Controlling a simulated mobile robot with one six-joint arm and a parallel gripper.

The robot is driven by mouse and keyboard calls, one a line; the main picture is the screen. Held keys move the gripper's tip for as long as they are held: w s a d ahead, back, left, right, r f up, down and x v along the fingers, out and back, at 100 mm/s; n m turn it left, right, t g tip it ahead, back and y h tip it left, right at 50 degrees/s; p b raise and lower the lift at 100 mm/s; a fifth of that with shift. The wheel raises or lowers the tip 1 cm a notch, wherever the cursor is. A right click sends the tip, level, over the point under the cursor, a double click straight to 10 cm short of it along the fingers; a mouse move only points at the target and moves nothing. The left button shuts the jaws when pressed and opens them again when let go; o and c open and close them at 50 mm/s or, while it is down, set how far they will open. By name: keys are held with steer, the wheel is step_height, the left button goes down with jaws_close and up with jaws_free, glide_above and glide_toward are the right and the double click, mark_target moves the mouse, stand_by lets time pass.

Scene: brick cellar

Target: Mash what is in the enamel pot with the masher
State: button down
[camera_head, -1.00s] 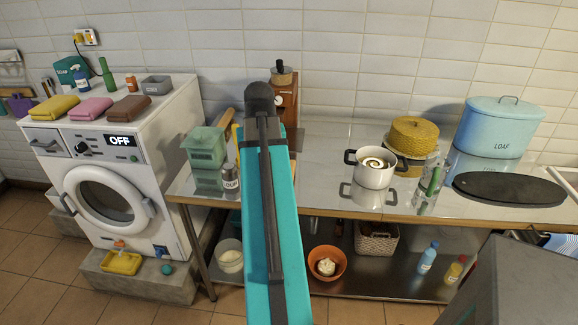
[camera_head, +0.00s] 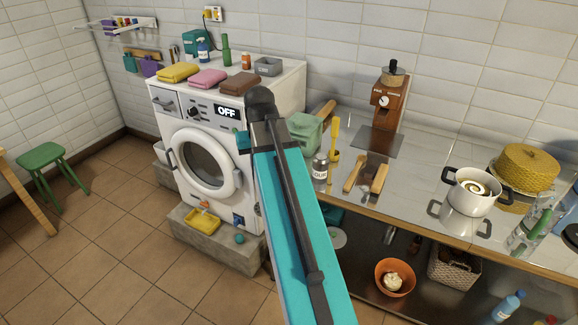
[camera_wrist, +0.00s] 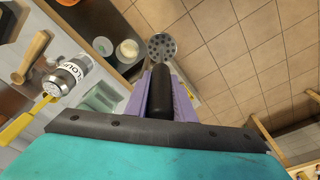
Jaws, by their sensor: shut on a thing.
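The enamel pot (camera_head: 463,203) is white with a dark rim and dark handles. It stands on the metal counter at the right of the head view, with a cream swirled mass (camera_head: 474,187) inside. In the wrist view my gripper (camera_wrist: 160,84) has purple fingers shut on the black handle of the masher (camera_wrist: 161,46). The masher's round perforated metal head points away from the wrist, over the floor tiles in that picture. In the head view my teal arm hides the gripper and masher. The pot is not seen in the wrist view.
A flour tin (camera_head: 320,168), a green container (camera_head: 303,132), wooden utensils (camera_head: 379,178) and a coffee grinder (camera_head: 388,98) stand left of the pot. A woven basket (camera_head: 525,168) is beside it at right. A washing machine (camera_head: 255,119) stands left.

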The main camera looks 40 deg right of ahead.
steer(key=w+a+f+n, duration=0.1)
steer(key=w+a+n, duration=0.1)
steer(key=a, duration=1.1)
steer(key=w+a+f+n, duration=0.1)
steer(key=w+a, duration=0.4)
steer(key=a, duration=0.8)
steer(key=shift+w+a+f+n+y, duration=0.25)
steer(key=shift+n+y, duration=0.15)
steer(key=shift+n, duration=0.5)
